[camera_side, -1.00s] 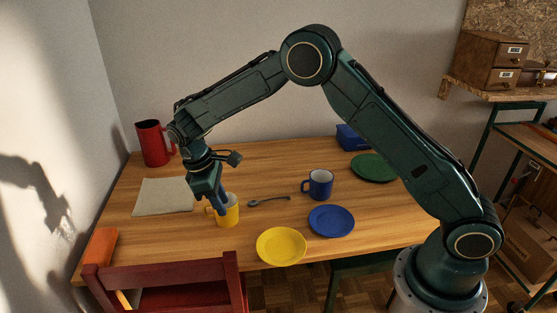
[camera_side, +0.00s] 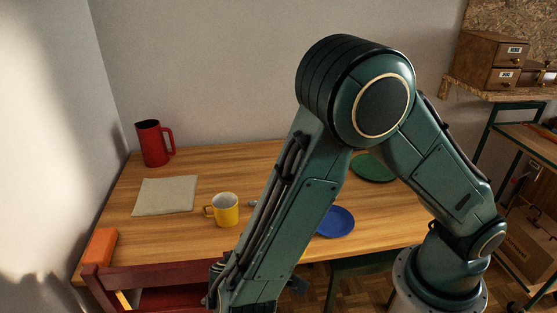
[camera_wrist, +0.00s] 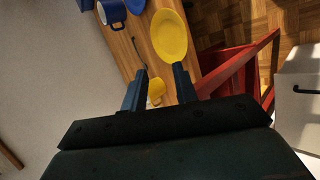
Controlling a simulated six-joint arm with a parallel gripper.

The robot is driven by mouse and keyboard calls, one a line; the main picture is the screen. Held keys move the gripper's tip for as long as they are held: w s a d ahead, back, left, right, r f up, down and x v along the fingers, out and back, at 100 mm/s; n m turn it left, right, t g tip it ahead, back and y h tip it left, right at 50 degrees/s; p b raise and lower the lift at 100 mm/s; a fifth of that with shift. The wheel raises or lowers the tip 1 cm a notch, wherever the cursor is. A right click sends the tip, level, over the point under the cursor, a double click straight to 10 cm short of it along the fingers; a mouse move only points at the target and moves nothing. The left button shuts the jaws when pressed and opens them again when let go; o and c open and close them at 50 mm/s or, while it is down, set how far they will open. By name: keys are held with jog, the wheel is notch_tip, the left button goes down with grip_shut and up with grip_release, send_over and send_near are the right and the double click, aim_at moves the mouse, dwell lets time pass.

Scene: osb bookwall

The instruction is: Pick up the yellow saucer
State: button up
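The yellow saucer (camera_wrist: 169,36) lies near the table edge at the top middle of the wrist view. In the side view my arm hides it. My gripper (camera_wrist: 160,69) shows in the wrist view with its two blue fingers spread and nothing between them that it holds. The saucer appears beyond the fingertips, apart from them. In the side view the gripper itself cannot be made out, as the arm reaches down to the lower edge of the picture.
A yellow mug (camera_side: 227,210) stands on the wooden table (camera_side: 130,235), with a blue saucer (camera_side: 336,221) to the right and a green plate (camera_side: 373,168) behind. A red jug (camera_side: 152,143), cloth (camera_side: 165,195), orange block (camera_side: 101,246) and red chair (camera_side: 170,275) are left. A blue mug (camera_wrist: 112,12) shows too.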

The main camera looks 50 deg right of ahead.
notch_tip(320, 180, down, 10)
jog(key=s+t, duration=0.1)
jog(key=t, duration=0.1)
jog(key=shift+s+d+r+t+h, duration=0.2)
jog(key=shift+s+t+h, duration=0.1)
jog(key=shift+s, duration=0.1)
jog(key=shift+d+f, duration=0.1)
dwell(0.3)
jog(key=x, duration=0.9)
jog(key=shift+w+d+f, duration=0.2)
jog(key=shift+w+d, duration=0.05)
dwell(0.3)
jog(key=shift+c, duration=0.3)
grip_shut()
